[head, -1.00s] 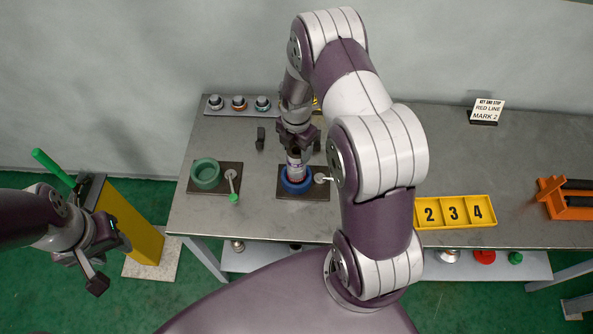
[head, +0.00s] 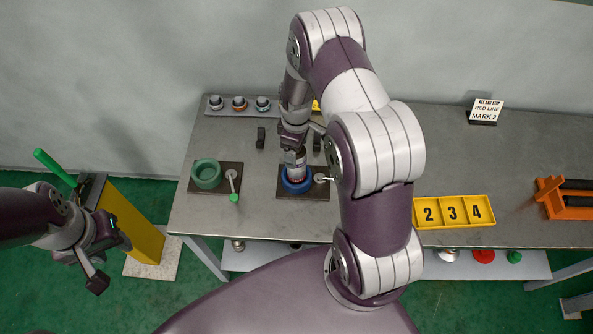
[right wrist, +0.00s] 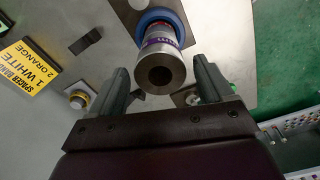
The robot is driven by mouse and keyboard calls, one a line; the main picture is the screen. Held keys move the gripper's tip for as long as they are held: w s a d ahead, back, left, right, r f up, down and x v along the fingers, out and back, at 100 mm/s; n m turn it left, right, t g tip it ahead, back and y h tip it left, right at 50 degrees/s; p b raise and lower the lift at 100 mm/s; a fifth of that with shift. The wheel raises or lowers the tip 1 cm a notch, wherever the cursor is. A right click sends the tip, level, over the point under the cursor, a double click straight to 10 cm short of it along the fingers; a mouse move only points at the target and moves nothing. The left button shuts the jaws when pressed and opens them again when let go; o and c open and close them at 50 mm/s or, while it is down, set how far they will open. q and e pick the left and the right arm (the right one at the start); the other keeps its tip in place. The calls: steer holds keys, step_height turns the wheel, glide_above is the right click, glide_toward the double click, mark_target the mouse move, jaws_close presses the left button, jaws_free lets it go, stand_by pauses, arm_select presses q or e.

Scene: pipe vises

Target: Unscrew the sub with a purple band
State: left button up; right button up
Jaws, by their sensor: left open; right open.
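The sub with a purple band (right wrist: 161,42) is a grey metal cylinder with a round hole in its end. It stands upright in the blue round vise (head: 297,186) on the table; its body (head: 295,168) also shows in the head view. My right gripper (head: 294,150) is above the sub, pointing down. In the right wrist view the right gripper's fingers (right wrist: 161,68) are open, one on each side of the sub's end, with gaps on both sides. My left gripper (head: 108,262) is open and empty, off the table at the left.
A green round vise (head: 207,174) with a green-tipped lever is left of the blue one. Behind is a strip (head: 239,109) with several fittings. A yellow numbered tray (head: 453,211), a sign (head: 485,110) and an orange rack (head: 565,200) are right. A yellow post (head: 142,228) stands left.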

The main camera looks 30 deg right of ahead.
steer(key=m, duration=0.9)
steer(key=shift+m, duration=0.4)
steer(key=m, duration=0.5)
steer(key=shift+p, duration=0.3)
